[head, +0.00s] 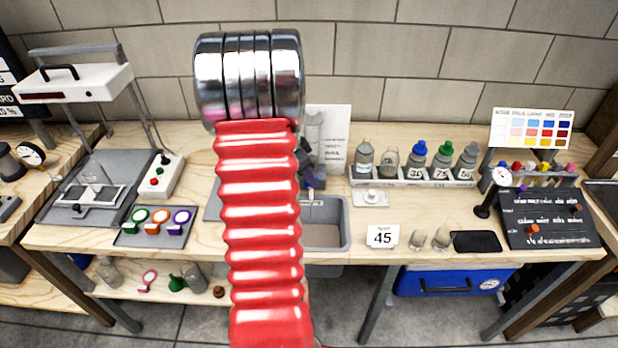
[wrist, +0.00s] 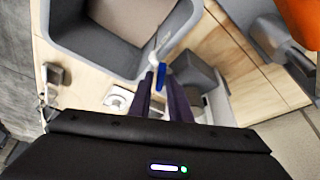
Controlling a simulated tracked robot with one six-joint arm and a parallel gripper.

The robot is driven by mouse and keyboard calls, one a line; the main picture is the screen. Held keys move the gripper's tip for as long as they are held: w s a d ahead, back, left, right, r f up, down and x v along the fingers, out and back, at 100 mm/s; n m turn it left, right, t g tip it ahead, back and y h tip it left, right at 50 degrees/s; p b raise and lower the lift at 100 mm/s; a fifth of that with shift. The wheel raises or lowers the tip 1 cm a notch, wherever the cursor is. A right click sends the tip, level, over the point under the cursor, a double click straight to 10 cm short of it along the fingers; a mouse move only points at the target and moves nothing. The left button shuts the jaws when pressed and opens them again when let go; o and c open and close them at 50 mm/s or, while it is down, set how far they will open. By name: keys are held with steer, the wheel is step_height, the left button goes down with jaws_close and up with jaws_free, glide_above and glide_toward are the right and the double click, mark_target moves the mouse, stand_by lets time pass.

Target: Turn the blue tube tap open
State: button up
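The blue tube tap (wrist: 162,77) is a small blue piece at the end of a pale tube in the wrist view. It lies close to the tips of my gripper (wrist: 161,84), between its two dark fingers. The fingers stand apart with a gap, and I see no clear contact with the tap. In the head view my red arm covers most of that spot, so the tap cannot be made out there.
A grey sink (head: 346,222) is set in the bench; its rim shows in the wrist view (wrist: 85,62). A dark grey block (wrist: 190,82) stands beside the tap.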

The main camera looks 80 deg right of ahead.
steer(key=shift+c, duration=0.5)
jaws_close()
steer(key=shift+a, duration=0.1)
steer(key=shift+n, duration=0.5)
steer(key=n, duration=0.1)
steer(key=n+t+h, duration=0.1)
steer(key=n, duration=0.1)
steer(key=n+t, duration=0.1)
steer(key=n, duration=0.1)
steer(key=shift+s+h, duration=0.25)
steer(key=shift+h, duration=0.05)
steer(key=shift+s+n+t, duration=0.1)
steer(key=shift+n+t, duration=0.45)
steer(key=shift+n, duration=0.9)
steer(key=shift+s+n+t, duration=0.1)
steer(key=shift+n+t, duration=0.45)
steer(key=shift+n, duration=1.3)
steer(key=shift+o, duration=0.5)
jaws_free()
